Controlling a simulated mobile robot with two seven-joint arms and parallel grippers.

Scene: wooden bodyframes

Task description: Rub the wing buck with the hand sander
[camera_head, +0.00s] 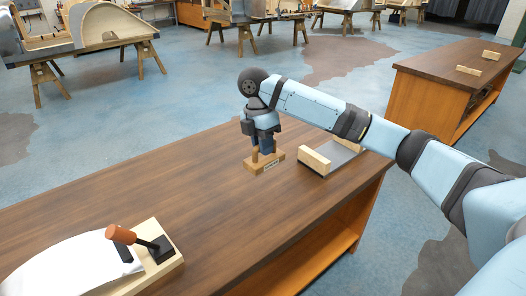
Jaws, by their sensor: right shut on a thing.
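My right gripper (265,142) is shut on a wooden block tool, which looks like the hand sander (264,163). It points down and holds the sander low over the brown workbench (225,195); I cannot tell whether the sander touches the top. A curved white form on a pale wooden base, which looks like the wing buck (68,266), lies at the lower left of the bench, partly cut off by the picture edge. The sander is well apart from it, farther back and to the right. My left gripper is not in view.
A grey sheet (335,155) lies between two wooden blocks right of the sander. Bare bench top lies between sander and buck. Another bench (450,58) stands at the right.

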